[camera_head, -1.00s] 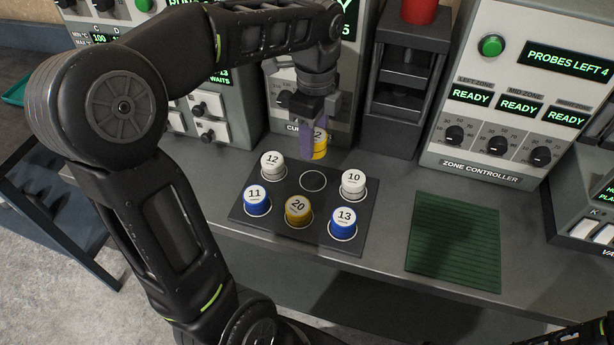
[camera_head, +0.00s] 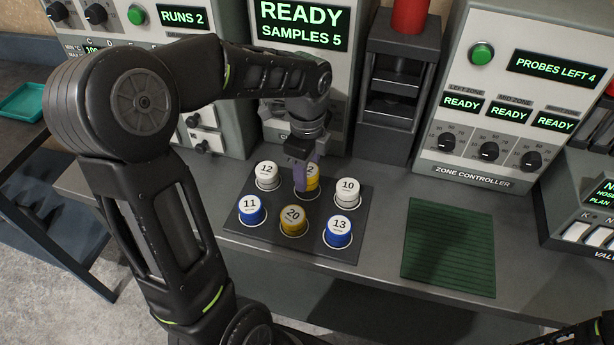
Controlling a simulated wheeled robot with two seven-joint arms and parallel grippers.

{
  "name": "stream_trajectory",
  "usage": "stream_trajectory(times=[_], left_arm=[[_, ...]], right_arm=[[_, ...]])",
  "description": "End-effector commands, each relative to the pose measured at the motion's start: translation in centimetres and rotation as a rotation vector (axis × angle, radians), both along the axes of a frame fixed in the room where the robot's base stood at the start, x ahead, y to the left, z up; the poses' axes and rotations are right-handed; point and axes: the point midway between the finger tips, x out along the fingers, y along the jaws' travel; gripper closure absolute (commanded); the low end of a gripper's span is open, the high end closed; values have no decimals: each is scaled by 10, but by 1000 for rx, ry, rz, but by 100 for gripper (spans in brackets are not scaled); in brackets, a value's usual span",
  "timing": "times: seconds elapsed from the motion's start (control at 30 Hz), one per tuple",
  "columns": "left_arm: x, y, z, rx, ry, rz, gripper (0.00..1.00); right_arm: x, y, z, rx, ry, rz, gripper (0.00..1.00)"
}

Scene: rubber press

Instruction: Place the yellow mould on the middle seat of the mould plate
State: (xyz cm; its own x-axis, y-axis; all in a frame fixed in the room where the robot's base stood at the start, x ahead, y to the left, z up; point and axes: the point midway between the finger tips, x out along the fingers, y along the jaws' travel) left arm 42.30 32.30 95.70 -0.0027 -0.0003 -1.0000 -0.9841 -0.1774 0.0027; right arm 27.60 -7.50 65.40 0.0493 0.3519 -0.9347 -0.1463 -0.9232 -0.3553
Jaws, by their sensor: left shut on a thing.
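The yellow mould (camera_head: 313,179), its label partly hidden and ending in 2, is at the back middle seat of the dark mould plate (camera_head: 268,238). My left gripper (camera_head: 302,182) is shut on it from above. My right gripper is not in view.
White moulds 12 (camera_head: 267,175) and 10 (camera_head: 347,191) flank that seat closely. Blue 11 (camera_head: 251,209), yellow 20 (camera_head: 292,220) and blue 13 (camera_head: 338,231) fill the front row. A green ribbed mat (camera_head: 450,247) lies bare at right. The press (camera_head: 392,90) stands behind.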

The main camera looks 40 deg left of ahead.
Motion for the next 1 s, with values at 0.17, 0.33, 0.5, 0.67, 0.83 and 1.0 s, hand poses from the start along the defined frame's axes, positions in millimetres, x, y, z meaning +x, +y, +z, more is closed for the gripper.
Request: stream_trajectory(times=[0.17,0.33,0.5,0.67,0.83,1.0], left_arm=[[0,-1,-22,-1,1,-1,100],[0,0,-24,-1,0,0,100],[0,0,-26,0,0,0,100],[0,0,-27,0,1,0,47],[0,0,-27,0,1,0,33],[0,0,-27,0,1,0,32]], right_arm=[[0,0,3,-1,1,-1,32],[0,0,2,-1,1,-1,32],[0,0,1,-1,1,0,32],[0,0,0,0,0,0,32],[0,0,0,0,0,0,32],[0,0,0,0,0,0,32]])
